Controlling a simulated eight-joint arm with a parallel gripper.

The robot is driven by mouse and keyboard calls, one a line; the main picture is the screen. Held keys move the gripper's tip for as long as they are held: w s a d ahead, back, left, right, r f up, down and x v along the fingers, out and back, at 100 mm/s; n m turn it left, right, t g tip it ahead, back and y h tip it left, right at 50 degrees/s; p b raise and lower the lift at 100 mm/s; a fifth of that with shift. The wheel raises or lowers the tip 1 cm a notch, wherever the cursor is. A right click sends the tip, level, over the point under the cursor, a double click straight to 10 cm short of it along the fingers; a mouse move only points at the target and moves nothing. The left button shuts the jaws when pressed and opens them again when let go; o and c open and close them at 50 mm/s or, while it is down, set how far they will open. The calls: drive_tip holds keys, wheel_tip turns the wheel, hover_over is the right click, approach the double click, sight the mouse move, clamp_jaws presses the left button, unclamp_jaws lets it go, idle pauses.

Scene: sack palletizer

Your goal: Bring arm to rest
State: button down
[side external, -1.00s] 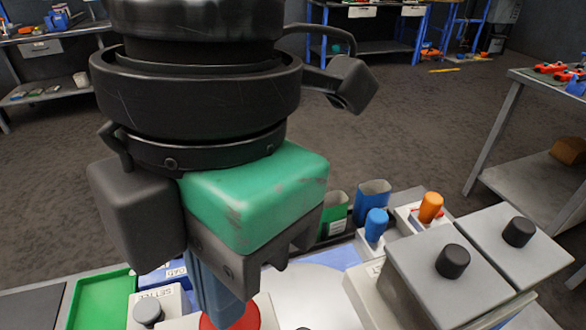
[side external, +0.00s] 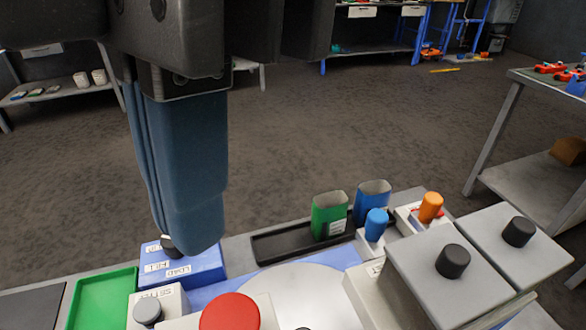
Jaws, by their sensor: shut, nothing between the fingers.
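My gripper (side external: 190,232) hangs in the left half of the view with its blue-grey fingers pointing down. The fingers are shut together with nothing between them. The tips hang in front of a blue labelled box (side external: 190,268) in the picture and hide part of it and of its dark knob. Only the lower end of my arm shows at the top; the rest is out of frame.
A green sack (side external: 328,217) and a blue sack (side external: 371,199) stand in a black tray (side external: 280,243). A red button (side external: 230,313), a pale round plate (side external: 300,290), a green tray (side external: 103,300) and grey boxes with black knobs (side external: 453,261) fill the bench. Open floor lies behind.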

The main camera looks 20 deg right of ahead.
drive_tip(key=shift+r, duration=0.25)
drive_tip(key=w+d+f+m+t+y, duration=0.1)
drive_tip(key=w+d+f+m+t, duration=0.15)
drive_tip(key=w+d+m, duration=0.45)
drive_tip(key=w+d+f+m+t, duration=0.1)
drive_tip(key=w+d+f+m, duration=0.2)
drive_tip(key=w+d+m, duration=0.35)
drive_tip(key=s+d+f+m+t+h, duration=0.1)
drive_tip(key=s+d+f+m+t, duration=0.1)
drive_tip(key=d+f+m, duration=0.3)
drive_tip(key=s+d+f+m+t+h, duration=0.1)
drive_tip(key=d+f+m, duration=0.4)
drive_tip(key=d, duration=0.9)
wheel_tip(320, 180, down, 2)
drive_tip(key=shift+s+f+t+h, duration=0.25)
drive_tip(key=shift+s+t+h, duration=0.1)
drive_tip(key=shift+t, duration=0.3)
drive_tip(key=shift+m, duration=0.25)
